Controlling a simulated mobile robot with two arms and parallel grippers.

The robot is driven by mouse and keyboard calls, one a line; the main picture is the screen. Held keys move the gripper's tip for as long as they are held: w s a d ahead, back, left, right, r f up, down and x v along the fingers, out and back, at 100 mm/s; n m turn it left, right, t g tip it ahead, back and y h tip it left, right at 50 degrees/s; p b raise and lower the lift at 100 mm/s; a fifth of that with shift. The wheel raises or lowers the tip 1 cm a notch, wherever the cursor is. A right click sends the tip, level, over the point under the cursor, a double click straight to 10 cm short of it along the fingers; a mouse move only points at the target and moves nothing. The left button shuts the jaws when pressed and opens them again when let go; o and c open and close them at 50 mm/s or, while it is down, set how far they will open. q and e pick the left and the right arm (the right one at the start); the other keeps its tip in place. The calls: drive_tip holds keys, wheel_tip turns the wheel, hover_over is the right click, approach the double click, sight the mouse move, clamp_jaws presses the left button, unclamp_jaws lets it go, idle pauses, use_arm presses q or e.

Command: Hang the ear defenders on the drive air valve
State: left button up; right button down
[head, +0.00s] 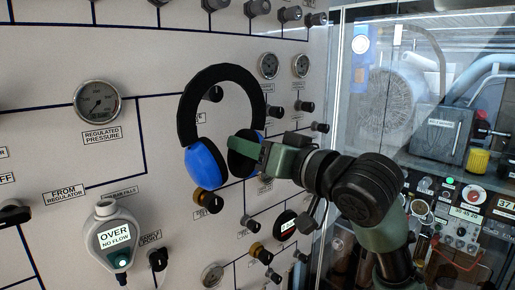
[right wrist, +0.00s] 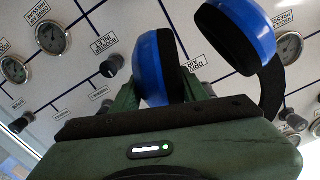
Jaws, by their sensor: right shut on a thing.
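The ear defenders have a black headband and two blue cups (head: 206,163). They are upright in front of the panel, headband on top, in the head view. They also show in the right wrist view (right wrist: 243,38). My right gripper (head: 245,150) is shut on the cup at the right; its fingers flank that cup in the right wrist view (right wrist: 160,88). A dark knob (head: 215,93) shows through the headband's arch, with a partly covered label below it. I cannot read whether it is the drive air valve. Contact between headband and knob cannot be told. My left gripper is out of view.
The panel carries a regulated pressure gauge (head: 97,101), two small gauges (head: 268,65) and several protruding knobs, some close right of the ear defenders. A grey flow unit (head: 113,238) hangs lower left. A glazed enclosure (head: 420,70) stands at the right.

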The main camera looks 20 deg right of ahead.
drive_tip(key=shift+x, duration=1.15)
drive_tip(key=shift+w+a+f, duration=0.2)
drive_tip(key=shift+w+a, duration=0.05)
drive_tip(key=shift+w, duration=0.55)
drive_tip(key=shift+w+a+f, duration=0.25)
drive_tip(key=shift+w+a, duration=0.05)
drive_tip(key=shift+w, duration=0.5)
drive_tip(key=shift+w+a+f, duration=0.2)
drive_tip(key=shift+w+a, duration=0.05)
drive_tip(key=shift+w, duration=0.55)
drive_tip(key=c, duration=0.7)
unclamp_jaws()
drive_tip(key=shift+f, duration=0.1)
drive_tip(key=shift+s, duration=0.1)
